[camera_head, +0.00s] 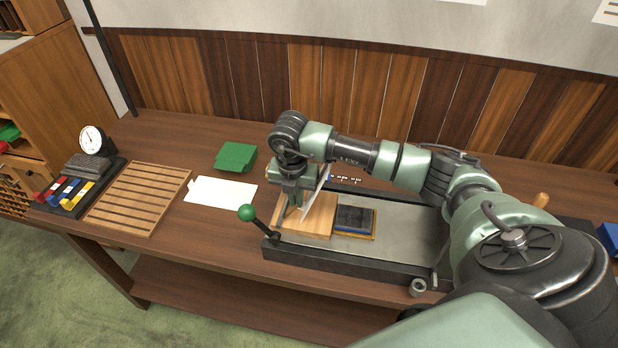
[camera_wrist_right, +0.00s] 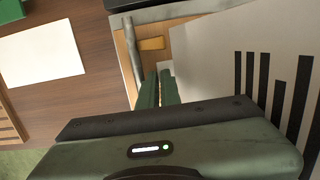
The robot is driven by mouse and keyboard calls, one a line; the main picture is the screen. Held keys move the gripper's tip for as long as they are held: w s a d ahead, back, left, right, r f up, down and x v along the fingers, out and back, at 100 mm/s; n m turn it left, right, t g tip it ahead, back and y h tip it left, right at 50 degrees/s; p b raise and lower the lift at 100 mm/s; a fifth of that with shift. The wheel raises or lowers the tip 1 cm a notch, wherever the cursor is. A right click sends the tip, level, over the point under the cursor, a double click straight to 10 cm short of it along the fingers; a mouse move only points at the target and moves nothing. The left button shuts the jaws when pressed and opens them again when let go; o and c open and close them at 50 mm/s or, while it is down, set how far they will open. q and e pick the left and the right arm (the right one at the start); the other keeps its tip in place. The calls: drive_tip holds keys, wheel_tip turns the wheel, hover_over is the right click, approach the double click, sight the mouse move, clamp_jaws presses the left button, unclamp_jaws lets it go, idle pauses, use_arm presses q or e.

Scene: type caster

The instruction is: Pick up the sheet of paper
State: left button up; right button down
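A pale sheet of paper (camera_wrist_right: 215,60) with several black bars printed on it fills the right of the right wrist view, close to the camera. In the head view it shows as a thin white tilted strip (camera_head: 322,179) beside my right gripper (camera_head: 292,208). The fingers of my right gripper (camera_wrist_right: 159,80) are close together at the sheet's edge and look shut on it; the exact grip is partly hidden. The sheet stands tilted above a wooden board (camera_head: 312,217). My left gripper is not in view.
A blank white sheet (camera_head: 222,193) lies on the table, with a green box (camera_head: 236,157) behind it. A metal bed (camera_head: 405,232) holds the board and a dark block (camera_head: 355,219); a green-knobbed lever (camera_head: 246,212) rises at its left. A slatted wooden tray (camera_head: 138,198) lies farther left.

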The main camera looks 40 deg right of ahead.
drive_tip(key=shift+d+r+b, duration=0.1)
drive_tip(key=shift+b, duration=0.5)
drive_tip(key=s+d, duration=0.1)
drive_tip(key=s+d+b, duration=0.1)
drive_tip(key=s+b, duration=0.1)
drive_tip(key=shift+d+r, duration=0.25)
drive_tip(key=shift+d, duration=0.15)
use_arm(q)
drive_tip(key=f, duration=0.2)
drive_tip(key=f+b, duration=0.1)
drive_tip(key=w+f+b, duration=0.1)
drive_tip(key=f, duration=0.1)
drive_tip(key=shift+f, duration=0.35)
use_arm(e)
wheel_tip(320, 180, up, 14)
drive_tip(key=shift+a, duration=0.15)
drive_tip(key=shift+w, duration=0.1)
drive_tip(key=shift+c, duration=2.2)
unclamp_jaws()
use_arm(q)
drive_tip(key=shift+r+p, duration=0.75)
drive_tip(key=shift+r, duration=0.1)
use_arm(e)
wheel_tip(320, 180, up, 8)
hover_over(312, 193)
drive_tip(key=a, duration=0.1)
drive_tip(key=shift+s+f, duration=0.2)
drive_tip(key=shift+s, duration=0.15)
